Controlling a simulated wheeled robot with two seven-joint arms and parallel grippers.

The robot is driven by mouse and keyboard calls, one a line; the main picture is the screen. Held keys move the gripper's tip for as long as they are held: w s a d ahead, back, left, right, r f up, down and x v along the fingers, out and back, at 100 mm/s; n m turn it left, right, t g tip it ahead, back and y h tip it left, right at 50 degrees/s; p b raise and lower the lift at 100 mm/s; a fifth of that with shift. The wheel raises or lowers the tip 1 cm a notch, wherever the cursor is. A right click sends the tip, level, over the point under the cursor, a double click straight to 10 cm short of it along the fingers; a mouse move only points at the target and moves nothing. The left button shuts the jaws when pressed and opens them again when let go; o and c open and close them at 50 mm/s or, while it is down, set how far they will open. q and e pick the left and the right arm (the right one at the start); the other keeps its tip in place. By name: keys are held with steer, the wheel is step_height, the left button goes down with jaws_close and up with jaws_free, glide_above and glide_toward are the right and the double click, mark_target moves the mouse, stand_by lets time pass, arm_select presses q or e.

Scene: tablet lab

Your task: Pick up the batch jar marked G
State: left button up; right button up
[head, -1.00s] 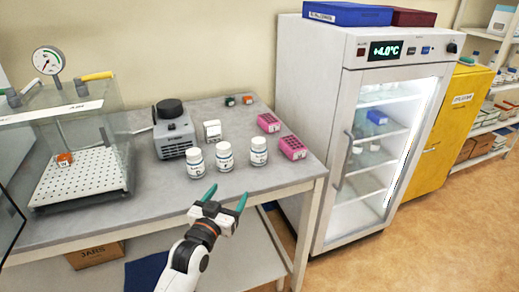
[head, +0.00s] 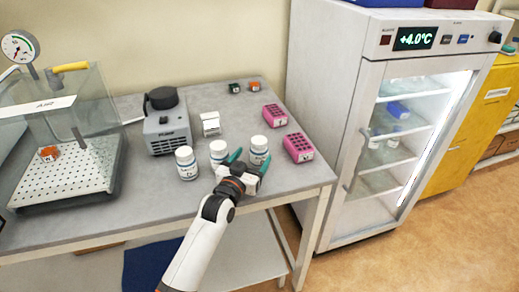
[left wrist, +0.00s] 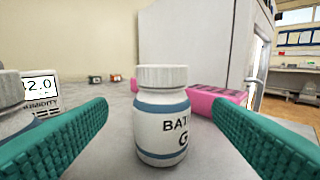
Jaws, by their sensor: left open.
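The batch jar marked G (left wrist: 162,115) is a white jar with a grey lid and blue bands. It stands upright in the middle of the left wrist view, its "G" partly turned to the right. In the head view it is the rightmost jar (head: 259,146) of the row on the bench. My left gripper (head: 250,160) is open, with teal fingers to either side of this jar in the picture. Neither finger visibly touches it. Two similar jars, the middle one (head: 218,151) and the left one (head: 186,163), stand to its left. My right gripper is not in view.
Pink racks (head: 299,148) stand right of the jar, and a small white display (head: 210,124) stands behind the row. A grey device (head: 167,135) and a clear chamber (head: 85,150) are further left. A glass-door fridge (head: 345,120) stands right of the bench.

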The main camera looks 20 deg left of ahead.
mark_target(260, 148)
arm_select(q)
steer(key=shift+w+d, duration=0.1)
steer(key=shift+w, duration=0.5)
steer(key=shift+w+f, duration=0.15)
steer(key=shift+w, duration=0.15)
steer(key=shift+w+d, duration=0.1)
steer(key=shift+w, duration=0.3)
steer(key=w+p, duration=0.1)
steer(key=w, duration=0.2)
steer(key=shift+w+d, duration=0.1)
steer(key=shift+d, duration=0.1)
steer(key=shift+w+d, duration=0.1)
steer(key=shift+w, duration=0.5)
steer(key=c, duration=1.1)
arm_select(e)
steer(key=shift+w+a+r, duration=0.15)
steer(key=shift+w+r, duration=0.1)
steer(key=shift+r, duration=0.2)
